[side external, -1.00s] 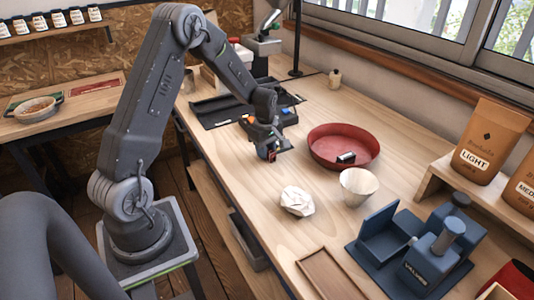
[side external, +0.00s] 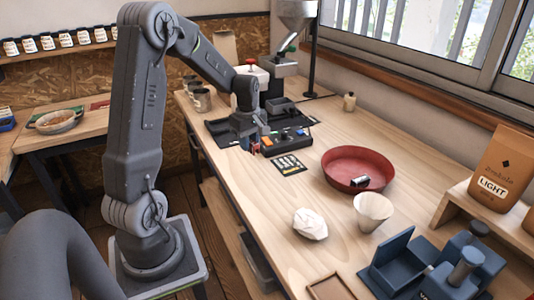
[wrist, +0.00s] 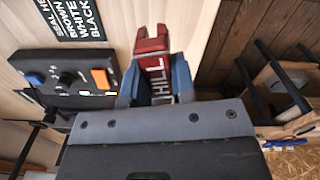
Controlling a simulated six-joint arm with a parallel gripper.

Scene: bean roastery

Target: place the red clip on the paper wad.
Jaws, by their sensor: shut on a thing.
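My gripper (side external: 251,147) is shut on the red clip (side external: 256,150), beside the black device at the table's left edge. In the wrist view, the blue fingers of my gripper (wrist: 153,82) grip the clip (wrist: 152,45) on both sides; white letters "HILL" show on it. In the side view the clip is small and partly hidden by my gripper. The white crumpled paper wad (side external: 310,224) lies on the table, nearer the camera and to the right of my gripper, with nothing on it.
A red bowl (side external: 335,177) with a small dark cylinder inside and a pale cone cup (side external: 372,210) stand right of the wad. A blue machine (side external: 400,262) is at front right. A black label card (side external: 289,165) lies near the black device (side external: 285,142). Bare wood separates gripper and wad.

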